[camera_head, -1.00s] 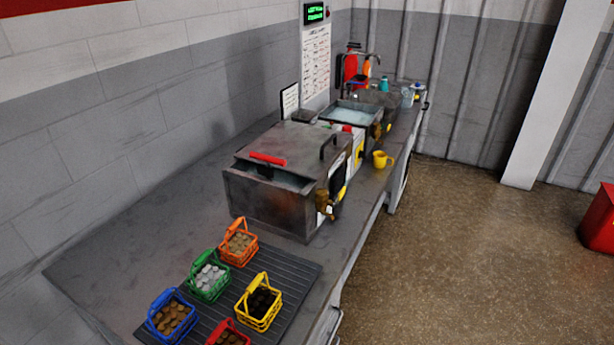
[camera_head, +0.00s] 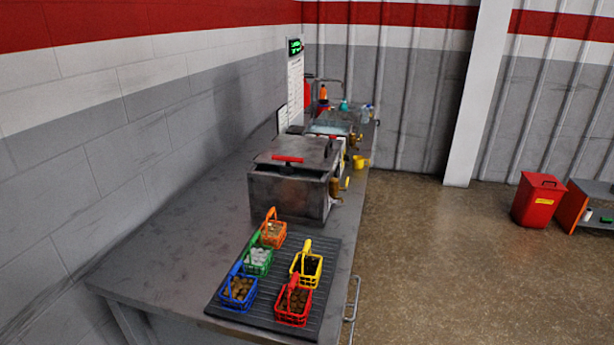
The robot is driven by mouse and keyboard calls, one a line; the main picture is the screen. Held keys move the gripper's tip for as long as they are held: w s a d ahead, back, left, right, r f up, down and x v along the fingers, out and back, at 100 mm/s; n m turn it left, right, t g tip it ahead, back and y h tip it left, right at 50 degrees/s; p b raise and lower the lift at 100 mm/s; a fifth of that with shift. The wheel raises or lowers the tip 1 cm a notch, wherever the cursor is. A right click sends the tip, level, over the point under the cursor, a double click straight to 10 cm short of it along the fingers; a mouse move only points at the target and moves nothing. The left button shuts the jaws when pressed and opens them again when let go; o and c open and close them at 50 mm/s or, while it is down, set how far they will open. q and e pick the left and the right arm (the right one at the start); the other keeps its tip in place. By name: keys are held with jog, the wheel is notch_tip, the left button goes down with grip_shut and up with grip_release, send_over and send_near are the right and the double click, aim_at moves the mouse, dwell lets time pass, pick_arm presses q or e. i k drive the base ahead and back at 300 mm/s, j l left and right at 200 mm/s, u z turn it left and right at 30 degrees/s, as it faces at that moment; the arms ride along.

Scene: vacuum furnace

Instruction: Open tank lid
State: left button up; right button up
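A grey metal tank (camera_head: 287,197) stands on the long workbench, with brass taps on its right side. Its lid (camera_head: 300,151) has a red handle (camera_head: 288,159) at the front. The lid lies over the top, and a dark gap shows along its front edge. Behind it stands a second tank (camera_head: 328,128) with pale liquid, seen partly behind the first. Neither of my grippers shows in the head view.
A ribbed dark mat (camera_head: 325,270) in front of the tank holds several coloured baskets, including a red basket (camera_head: 294,304) and a blue basket (camera_head: 238,291). A yellow mug (camera_head: 360,162) stands beside the tanks. A red bin (camera_head: 538,200) stands on the right; the floor between is clear.

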aim_at(320, 155)
jog(key=u, duration=0.25)
jog(key=i+l+u, duration=0.35)
jog(key=l+u, duration=0.2)
jog(key=i+l+u, duration=0.1)
jog(key=l+u, duration=0.15)
jog(key=l, duration=0.2)
